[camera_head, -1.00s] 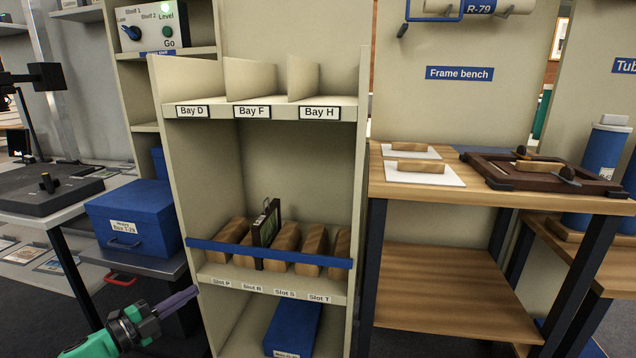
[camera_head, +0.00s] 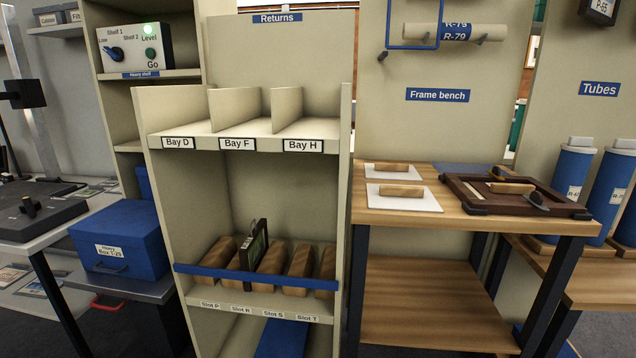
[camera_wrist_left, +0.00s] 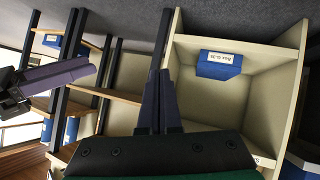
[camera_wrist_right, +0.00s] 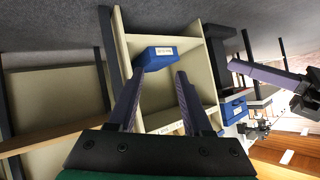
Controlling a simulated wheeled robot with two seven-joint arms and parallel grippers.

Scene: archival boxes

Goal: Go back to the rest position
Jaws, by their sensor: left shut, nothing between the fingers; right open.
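Neither gripper shows in the head view. In the left wrist view my left gripper (camera_wrist_left: 160,102) has its two dark purple fingers together with nothing between them. In the right wrist view my right gripper (camera_wrist_right: 158,80) has its fingers spread apart and empty. Both wrist views show the lower part of the shelf unit ahead of the fingers, with a blue box (camera_wrist_left: 220,66) inside it. That box also shows in the right wrist view (camera_wrist_right: 160,56). At the side of each wrist view, the other arm's purple finger is visible.
The shelf unit (camera_head: 345,200) stands ahead, with several wooden blocks and a small dark framed item (camera_head: 254,243) behind a blue rail. A blue box (camera_head: 120,240) sits on a low table at left. The frame bench (camera_head: 450,213) stands at right with a dark frame (camera_head: 460,193).

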